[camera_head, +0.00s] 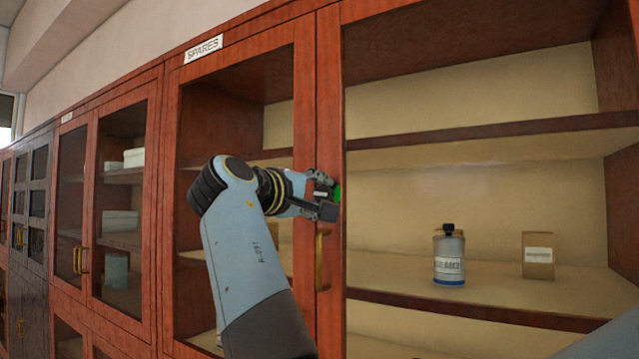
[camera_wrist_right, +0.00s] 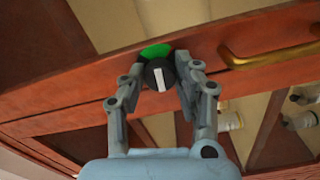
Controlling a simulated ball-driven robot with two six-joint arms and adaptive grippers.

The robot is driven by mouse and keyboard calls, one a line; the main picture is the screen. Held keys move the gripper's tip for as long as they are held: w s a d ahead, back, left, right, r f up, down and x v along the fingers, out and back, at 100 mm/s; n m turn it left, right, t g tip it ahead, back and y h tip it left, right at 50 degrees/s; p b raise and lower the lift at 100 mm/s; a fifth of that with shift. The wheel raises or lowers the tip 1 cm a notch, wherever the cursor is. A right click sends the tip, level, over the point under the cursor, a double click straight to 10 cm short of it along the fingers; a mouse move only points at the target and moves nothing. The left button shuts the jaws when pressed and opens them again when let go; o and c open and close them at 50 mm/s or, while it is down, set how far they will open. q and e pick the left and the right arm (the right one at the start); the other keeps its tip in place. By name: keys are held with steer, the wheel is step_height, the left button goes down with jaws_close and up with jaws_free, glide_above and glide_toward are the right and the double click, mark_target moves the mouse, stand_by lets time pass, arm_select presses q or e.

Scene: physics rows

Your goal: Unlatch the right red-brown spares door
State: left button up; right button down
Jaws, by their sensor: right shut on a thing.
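The right red-brown spares door (camera_head: 331,110) is a wooden frame with a large pane, and it looks closed. A round black latch knob (camera_wrist_right: 152,84) with a white bar sits on its left stile. A green mark (camera_wrist_right: 155,50) shows beside the knob; its green edge also shows in the head view (camera_head: 337,193). My right gripper (camera_wrist_right: 162,76) is shut on the knob, one finger on each side. In the head view my right gripper (camera_head: 325,196) hides most of the knob. The white bar points roughly toward the green mark. My left gripper is not in view.
A brass handle (camera_head: 321,260) sits below the knob; it also shows in the wrist view (camera_wrist_right: 270,56). A SPARES sign (camera_head: 203,48) is above the left door. Behind the pane stand a bottle (camera_head: 448,257) and a box (camera_head: 538,255). More cabinets continue left.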

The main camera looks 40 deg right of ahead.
steer(key=shift+n+p, duration=0.35)
steer(key=shift+n, duration=0.15)
steer(key=c, duration=1)
jaws_free()
steer(key=shift+o, duration=0.2)
